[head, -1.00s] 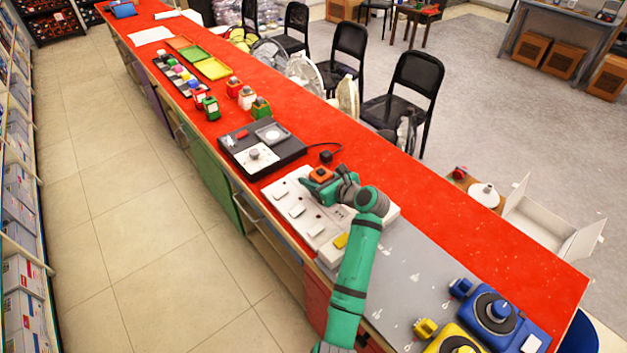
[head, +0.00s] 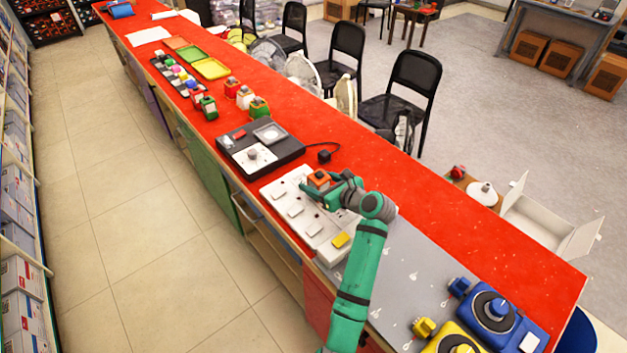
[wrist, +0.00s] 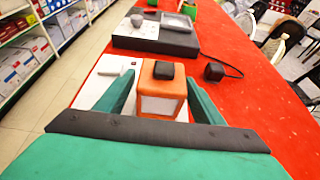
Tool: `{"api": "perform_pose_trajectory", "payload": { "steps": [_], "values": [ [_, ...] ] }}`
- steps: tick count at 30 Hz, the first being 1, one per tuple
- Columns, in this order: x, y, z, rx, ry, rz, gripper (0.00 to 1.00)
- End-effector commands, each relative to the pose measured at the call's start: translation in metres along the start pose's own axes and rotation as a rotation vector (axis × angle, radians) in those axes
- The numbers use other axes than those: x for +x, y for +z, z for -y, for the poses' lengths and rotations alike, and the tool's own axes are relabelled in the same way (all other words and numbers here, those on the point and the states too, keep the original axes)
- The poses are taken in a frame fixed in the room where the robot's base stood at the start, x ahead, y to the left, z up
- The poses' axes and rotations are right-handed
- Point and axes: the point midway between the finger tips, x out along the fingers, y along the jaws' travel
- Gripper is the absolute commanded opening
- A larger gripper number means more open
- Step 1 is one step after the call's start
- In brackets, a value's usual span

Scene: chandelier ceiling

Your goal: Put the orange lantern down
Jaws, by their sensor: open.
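The orange lantern (head: 319,177) has a dark cap and pale side panels. It stands upright on the far end of the white panel (head: 303,213) on the red counter. It also shows in the wrist view (wrist: 162,95), between the two green fingers. My gripper (head: 322,186) is open around the lantern, with a finger on each side and visible gaps in the wrist view. The lantern's base is partly hidden by my gripper in the head view.
A black device (head: 261,146) with a knob lies just beyond the panel, and a small black block (head: 324,156) with a cable beside it. Small lanterns and trays stand farther along the counter. Blue (head: 497,311) and yellow (head: 455,340) devices stand at the near end.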

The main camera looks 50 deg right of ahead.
Motion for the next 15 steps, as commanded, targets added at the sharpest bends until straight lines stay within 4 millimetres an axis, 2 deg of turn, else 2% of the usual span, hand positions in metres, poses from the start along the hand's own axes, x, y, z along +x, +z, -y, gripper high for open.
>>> {"api": "perform_pose_trajectory", "payload": {
  "steps": [3, 9, 15],
  "values": [
    [-0.026, 0.000, 0.001, 0.000, -0.003, 0.001, 0.62],
    [-0.064, -0.001, 0.002, 0.000, -0.004, 0.000, 0.62],
    [-0.088, 0.000, 0.001, 0.000, -0.003, 0.001, 0.62]
  ]
}}
